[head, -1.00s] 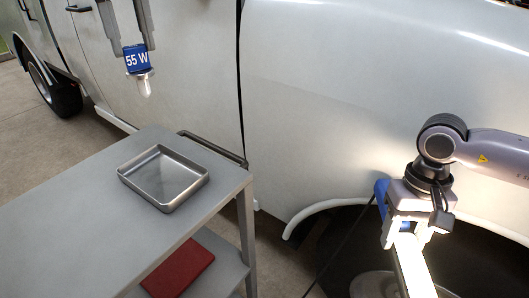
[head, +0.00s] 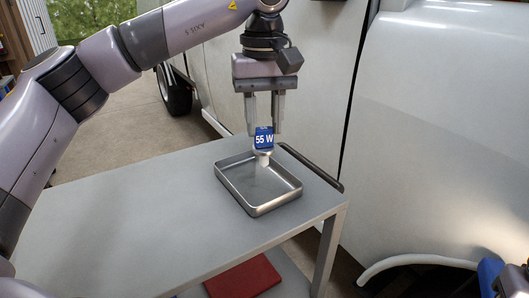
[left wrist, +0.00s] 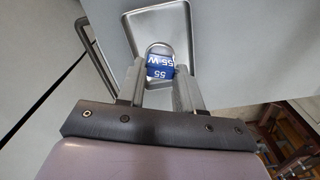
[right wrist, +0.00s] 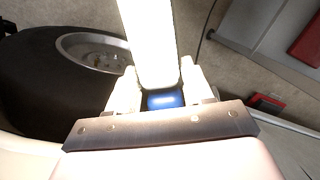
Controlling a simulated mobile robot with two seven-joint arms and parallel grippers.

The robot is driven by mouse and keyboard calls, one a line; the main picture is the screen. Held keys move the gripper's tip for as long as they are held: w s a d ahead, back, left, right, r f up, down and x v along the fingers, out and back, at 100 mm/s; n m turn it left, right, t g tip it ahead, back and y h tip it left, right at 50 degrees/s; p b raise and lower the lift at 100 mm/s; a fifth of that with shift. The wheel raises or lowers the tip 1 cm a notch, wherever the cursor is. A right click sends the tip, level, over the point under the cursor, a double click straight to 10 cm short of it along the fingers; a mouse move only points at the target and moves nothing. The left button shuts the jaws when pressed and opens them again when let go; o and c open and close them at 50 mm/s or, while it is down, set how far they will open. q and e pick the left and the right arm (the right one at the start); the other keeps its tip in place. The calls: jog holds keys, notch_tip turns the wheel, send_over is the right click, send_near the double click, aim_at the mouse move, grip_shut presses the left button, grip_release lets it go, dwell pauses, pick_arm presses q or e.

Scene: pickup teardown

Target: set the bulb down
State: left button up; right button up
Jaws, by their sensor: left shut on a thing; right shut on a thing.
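The bulb (head: 263,140), with a blue "55 W" band and a pale tip pointing down, is between the fingertips of my left gripper (head: 264,128), which is shut on it. It is upright over the back part of the metal tray (head: 258,211); whether its tip touches the tray floor I cannot tell. The left wrist view shows the blue band (left wrist: 160,68) between the fingers, with the tray (left wrist: 192,45) beyond. My right gripper (right wrist: 158,90) is shut on a bright, lit lamp (right wrist: 150,40) with a blue part.
The tray stands on a grey cart (head: 130,225) with a handle bar (head: 312,168) at its far edge. A red object (head: 243,276) lies on the lower shelf. The white pickup (head: 440,120) stands close behind and right. The cart top left of the tray is clear.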

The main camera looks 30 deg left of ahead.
aim_at(264, 146)
pick_arm(q)
jog(key=shift+f, duration=2.7)
pick_arm(e)
jog(key=shift+f, duration=0.15)
pick_arm(q)
jog(key=o, duration=1)
jog(key=shift+f, duration=0.15)
notch_tip(264, 146, up, 12)
jog(key=shift+r+p, duration=0.2)
jog(key=shift+p, duration=0.5)
pick_arm(e)
jog(key=shift+r, duration=0.85)
